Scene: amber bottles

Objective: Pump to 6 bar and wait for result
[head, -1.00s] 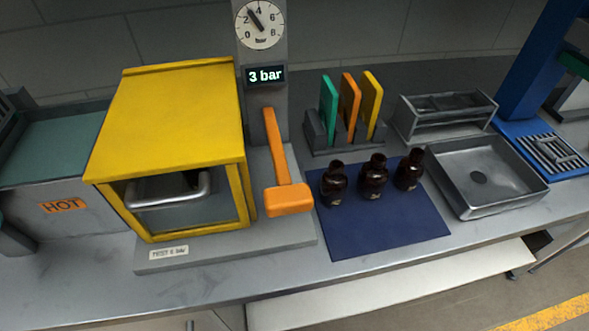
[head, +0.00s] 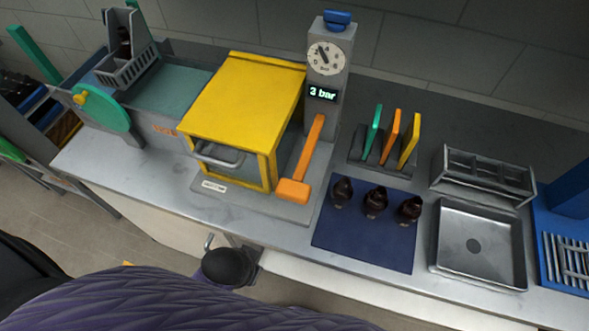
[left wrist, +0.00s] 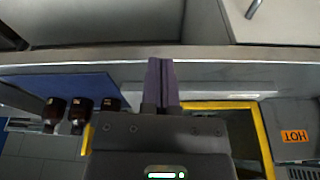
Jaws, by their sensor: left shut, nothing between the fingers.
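The round gauge (head: 325,58) stands on a grey column behind the bench, its needle near 3. A small label (head: 214,187) lies on the base. My left gripper (left wrist: 161,65) is shut and empty near the bench's front edge, apart from the lever. My right gripper is not in view.
Three amber bottles (head: 375,202) stand on a blue mat (head: 363,252). Behind them, a rack holds green, orange and yellow paddles (head: 391,138). A HOT-marked bath (head: 172,92) with a grey basket (head: 130,68) is at left.

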